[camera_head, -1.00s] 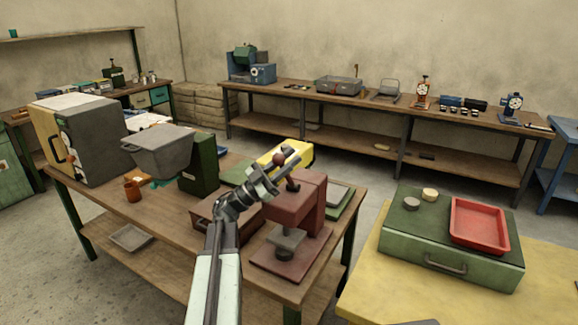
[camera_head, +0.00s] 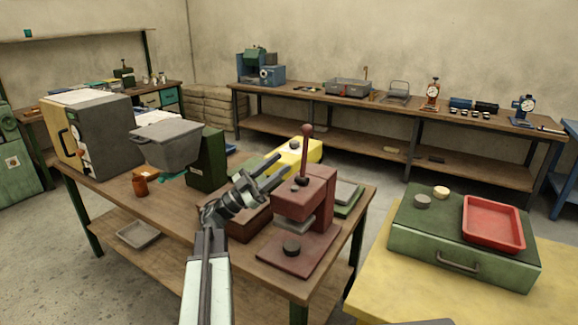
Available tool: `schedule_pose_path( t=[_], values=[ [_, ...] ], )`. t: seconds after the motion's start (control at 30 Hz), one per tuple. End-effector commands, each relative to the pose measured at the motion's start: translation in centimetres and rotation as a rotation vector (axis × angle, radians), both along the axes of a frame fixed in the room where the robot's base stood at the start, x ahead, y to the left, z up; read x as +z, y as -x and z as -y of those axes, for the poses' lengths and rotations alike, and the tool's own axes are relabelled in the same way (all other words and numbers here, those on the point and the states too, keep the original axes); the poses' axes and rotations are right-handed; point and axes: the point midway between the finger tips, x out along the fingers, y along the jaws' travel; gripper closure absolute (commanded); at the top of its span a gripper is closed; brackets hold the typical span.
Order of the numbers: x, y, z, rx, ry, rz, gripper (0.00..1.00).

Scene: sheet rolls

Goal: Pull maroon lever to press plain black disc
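The maroon press (camera_head: 318,190) stands at the near right of the wooden workbench. Its maroon lever (camera_head: 307,152) points straight up from a dark pivot on top. The grey press head (camera_head: 296,222) is raised, with a gap below it. My gripper (camera_head: 279,170) is left of the press top, apart from the lever. Its two fingers point up and right with a gap between them, and nothing shows in it.
A green block (camera_head: 207,160) and grey hopper (camera_head: 166,143) are to the left. A green case (camera_head: 410,235) with a red tray (camera_head: 492,210), a grey disc (camera_head: 423,201) and a cream disc (camera_head: 441,192) is at right.

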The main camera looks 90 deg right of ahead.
Motion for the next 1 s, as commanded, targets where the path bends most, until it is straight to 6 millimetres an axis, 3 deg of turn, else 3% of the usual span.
schedule_pose_path(
  t=[0.57, 0.67, 0.77, 0.87, 1.0],
  values=[
    [-0.4, -0.7, -0.1, 0.0, 0.0, 0.0, 0.62],
    [-0.1, -2.6, 0.1, 0.031, 0.0, 0.0, 0.62],
    [0.6, -8.5, 0.5, 0.123, 0.0, 0.0, 0.62],
    [1.5, -17.1, 0.0, 0.26, -0.001, 0.0, 0.62],
    [1.3, -29.3, -2.9, 0.476, -0.03, 0.072, 0.62]
  ],
)
